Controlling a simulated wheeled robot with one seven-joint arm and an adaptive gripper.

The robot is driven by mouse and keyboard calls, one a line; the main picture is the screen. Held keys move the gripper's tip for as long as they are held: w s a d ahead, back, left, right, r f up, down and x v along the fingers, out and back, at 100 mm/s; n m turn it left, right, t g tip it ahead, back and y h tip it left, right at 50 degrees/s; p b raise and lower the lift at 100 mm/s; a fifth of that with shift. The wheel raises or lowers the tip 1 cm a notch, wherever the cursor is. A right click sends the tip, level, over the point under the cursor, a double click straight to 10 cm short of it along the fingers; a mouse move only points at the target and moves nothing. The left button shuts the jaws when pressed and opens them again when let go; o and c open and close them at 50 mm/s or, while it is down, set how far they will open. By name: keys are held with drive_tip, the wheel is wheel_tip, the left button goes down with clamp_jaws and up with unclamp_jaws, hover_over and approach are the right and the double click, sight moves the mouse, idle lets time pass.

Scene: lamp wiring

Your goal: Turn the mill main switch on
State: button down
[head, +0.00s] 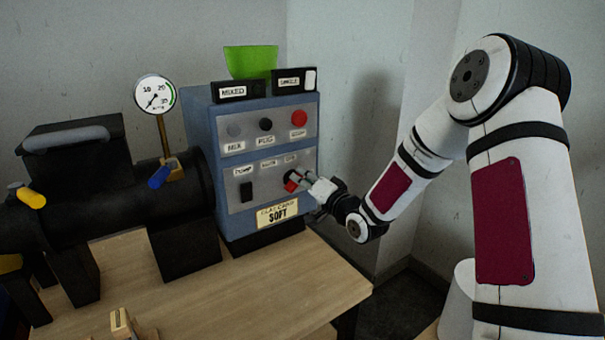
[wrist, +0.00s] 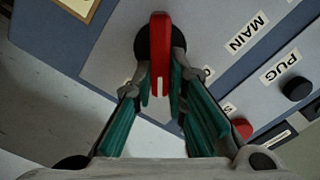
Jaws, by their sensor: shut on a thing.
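The mill main switch is a red rotary handle (wrist: 159,45) on a round black base, with a white mark on its end nearer the camera. In the wrist view a MAIN label (wrist: 247,33) is to its right. In the head view the red handle (head: 291,186) shows on the right of the lower grey panel, partly hidden by my gripper (head: 299,181). My gripper (wrist: 161,77) is shut on the red handle, one finger on each side. The wording at the switch's positions is not readable.
A green hopper (head: 250,62) and black label blocks stand on top. The black mill barrel (head: 110,204) is at left.

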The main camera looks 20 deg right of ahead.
drive_tip(key=shift+d+f+m+p, duration=0.15)
drive_tip(key=shift+m+p, duration=0.55)
drive_tip(key=shift+m, duration=0.55)
drive_tip(key=shift+f+m+p, duration=0.2)
drive_tip(key=shift+m+p, duration=0.5)
drive_tip(key=shift+m, duration=0.5)
drive_tip(key=shift+d+f+m+p, duration=0.15)
drive_tip(key=shift+m+p, duration=0.55)
drive_tip(key=shift+m, duration=0.55)
drive_tip(key=shift+f, duration=0.1)
drive_tip(key=c, duration=1.6)
unclamp_jaws()
drive_tip(key=v, duration=1.2)
